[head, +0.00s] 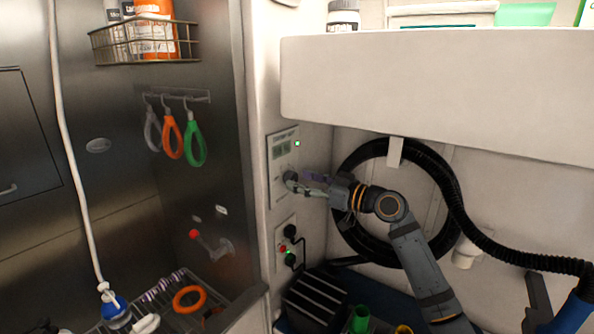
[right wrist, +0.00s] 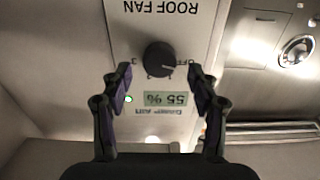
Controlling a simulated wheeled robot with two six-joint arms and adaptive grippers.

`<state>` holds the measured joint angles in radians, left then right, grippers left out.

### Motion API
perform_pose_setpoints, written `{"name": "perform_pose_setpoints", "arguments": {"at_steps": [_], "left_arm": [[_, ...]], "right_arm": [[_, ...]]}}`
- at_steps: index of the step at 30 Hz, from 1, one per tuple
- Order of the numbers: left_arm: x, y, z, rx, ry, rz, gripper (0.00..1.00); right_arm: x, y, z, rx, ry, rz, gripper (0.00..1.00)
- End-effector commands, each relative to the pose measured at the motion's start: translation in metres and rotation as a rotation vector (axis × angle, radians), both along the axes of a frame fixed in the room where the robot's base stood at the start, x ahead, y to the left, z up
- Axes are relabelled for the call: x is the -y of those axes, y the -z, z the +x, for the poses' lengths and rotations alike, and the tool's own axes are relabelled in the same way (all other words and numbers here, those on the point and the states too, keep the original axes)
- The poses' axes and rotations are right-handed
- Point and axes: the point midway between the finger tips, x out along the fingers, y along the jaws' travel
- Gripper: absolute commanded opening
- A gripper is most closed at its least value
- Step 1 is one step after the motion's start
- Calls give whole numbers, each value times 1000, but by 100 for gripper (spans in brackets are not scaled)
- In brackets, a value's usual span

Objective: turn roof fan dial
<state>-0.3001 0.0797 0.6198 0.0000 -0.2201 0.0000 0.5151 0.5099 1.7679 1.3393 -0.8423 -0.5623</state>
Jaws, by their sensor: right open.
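The roof fan dial is a round black knob (right wrist: 159,60) on a pale panel (right wrist: 185,18) in the right wrist view. The panel reads ROOF FAN, upside down there, with OFF and 3 beside the knob and a 55 % display (right wrist: 166,98). A faint mark on the knob points towards the OFF side. My right gripper (right wrist: 160,76) is open, with its fingers on either side of the knob and a gap at each side. In the head view my right gripper (head: 303,184) is at the wall panel (head: 283,148) and partly hides the dial. My left gripper is not in view.
Below the panel is a socket plate (head: 286,247) with plugs. A black coiled hose (head: 364,236) hangs behind my right arm. A white overhead cabinet (head: 430,95) juts out above. At left are a wire basket (head: 101,48) and hanging loops (head: 194,147).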

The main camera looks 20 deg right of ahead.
Motion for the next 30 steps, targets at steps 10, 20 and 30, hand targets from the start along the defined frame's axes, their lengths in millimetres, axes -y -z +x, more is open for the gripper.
{"name": "perform_pose_setpoints", "arguments": {"at_steps": [10, 20, 30], "left_arm": [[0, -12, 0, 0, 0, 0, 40], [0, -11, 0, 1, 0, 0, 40], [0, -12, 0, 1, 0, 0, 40]], "right_arm": [[-14, 1, 19, -2, 1, -1, 60], [-14, 1, 18, 0, 1, -1, 37], [-14, 1, 18, -2, 1, 1, 7]]}}
